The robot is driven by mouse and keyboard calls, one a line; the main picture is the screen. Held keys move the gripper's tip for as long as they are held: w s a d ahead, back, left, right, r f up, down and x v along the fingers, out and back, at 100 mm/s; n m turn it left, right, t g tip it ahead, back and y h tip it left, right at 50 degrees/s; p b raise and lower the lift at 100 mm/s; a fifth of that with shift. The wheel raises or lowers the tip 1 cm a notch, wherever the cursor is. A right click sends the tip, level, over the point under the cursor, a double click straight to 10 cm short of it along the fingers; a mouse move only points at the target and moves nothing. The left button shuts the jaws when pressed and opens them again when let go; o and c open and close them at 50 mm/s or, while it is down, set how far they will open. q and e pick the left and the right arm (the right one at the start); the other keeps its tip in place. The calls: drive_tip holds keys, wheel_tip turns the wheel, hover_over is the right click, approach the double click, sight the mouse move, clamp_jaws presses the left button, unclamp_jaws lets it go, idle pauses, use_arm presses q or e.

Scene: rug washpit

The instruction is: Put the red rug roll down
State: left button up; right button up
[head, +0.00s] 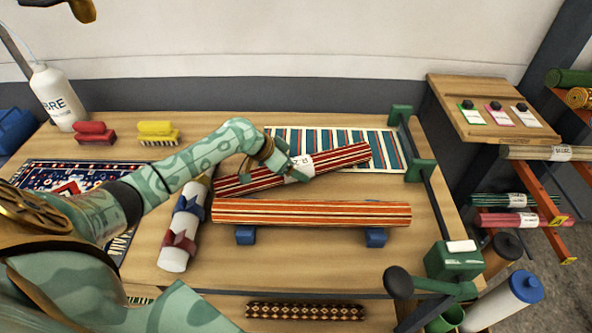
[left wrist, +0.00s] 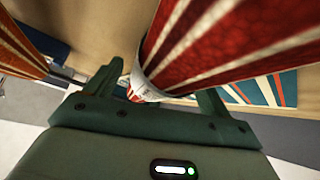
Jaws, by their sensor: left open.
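The red rug roll (head: 345,160) has cream and dark stripes and a white paper band. It lies at a slant at the back of the wooden table, its right part over a flat blue, white and red striped rug (head: 390,150). My left gripper (head: 291,170) is at the roll's band, with jaws open. In the left wrist view the red roll (left wrist: 215,40) passes between the two spread fingers (left wrist: 160,82); I cannot tell whether they touch it. The gripper hides part of the roll. My right gripper is not in view.
An orange striped roll (head: 310,212) rests on blue blocks (head: 245,235) just in front. A green-bracketed rail (head: 425,175) runs along the right. Brushes (head: 95,133) and a white bottle (head: 58,98) are back left.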

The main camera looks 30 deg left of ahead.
use_arm(q)
drive_tip(key=c, duration=1.5)
drive_tip(key=shift+r, duration=0.1)
